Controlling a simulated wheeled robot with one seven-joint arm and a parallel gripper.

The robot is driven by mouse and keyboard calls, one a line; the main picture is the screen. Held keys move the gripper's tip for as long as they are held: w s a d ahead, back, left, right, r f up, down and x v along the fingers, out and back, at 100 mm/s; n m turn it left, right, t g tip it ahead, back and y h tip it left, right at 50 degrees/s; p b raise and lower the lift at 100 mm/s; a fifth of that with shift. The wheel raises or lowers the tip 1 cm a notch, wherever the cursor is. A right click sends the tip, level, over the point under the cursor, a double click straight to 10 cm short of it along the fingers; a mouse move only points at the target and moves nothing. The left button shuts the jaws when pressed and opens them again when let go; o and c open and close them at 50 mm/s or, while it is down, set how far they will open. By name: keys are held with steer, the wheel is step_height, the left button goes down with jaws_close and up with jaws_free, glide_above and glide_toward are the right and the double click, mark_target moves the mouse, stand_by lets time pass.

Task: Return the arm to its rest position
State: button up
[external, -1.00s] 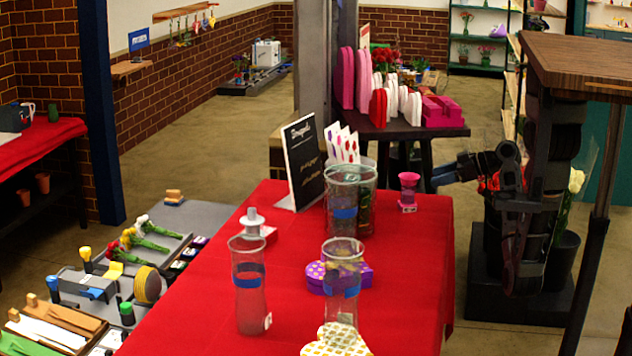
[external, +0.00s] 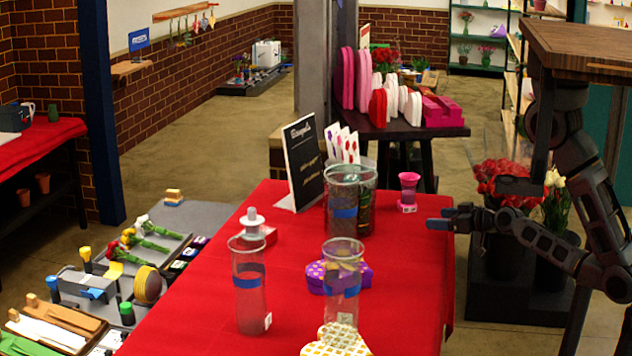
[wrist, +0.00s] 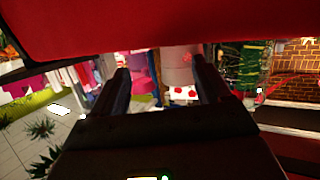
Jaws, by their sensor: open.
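My gripper (external: 440,220) is at the right edge of the red-covered table (external: 405,270) in the external view, its fingers pointing left toward the table. In the wrist view my gripper (wrist: 163,85) shows two dark fingers spread apart with nothing held between them. The arm reaches in from the right side of the external view, bent low beside the wooden-topped stand. A red surface fills the top of the wrist view.
On the table stand clear vases with blue bands (external: 250,290), a purple box (external: 362,276), a pink cup-shaped item (external: 409,185) and a black sign (external: 303,160). Red flowers (external: 500,180) in dark buckets stand right behind my arm. A wooden-topped stand (external: 580,50) is at the right.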

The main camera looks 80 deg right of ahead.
steer(key=s+a+f+n+t+y+b, duration=0.1)
steer(key=s+a+n+y+b, duration=0.1)
steer(key=s+a, duration=0.4)
steer(key=s+a+f+n+y+b, duration=0.1)
steer(key=s+a+n+y, duration=0.2)
steer(key=s+a, duration=0.3)
steer(key=a+y, duration=0.1)
steer(key=a, duration=0.4)
steer(key=shift+a+t+b, duration=0.4)
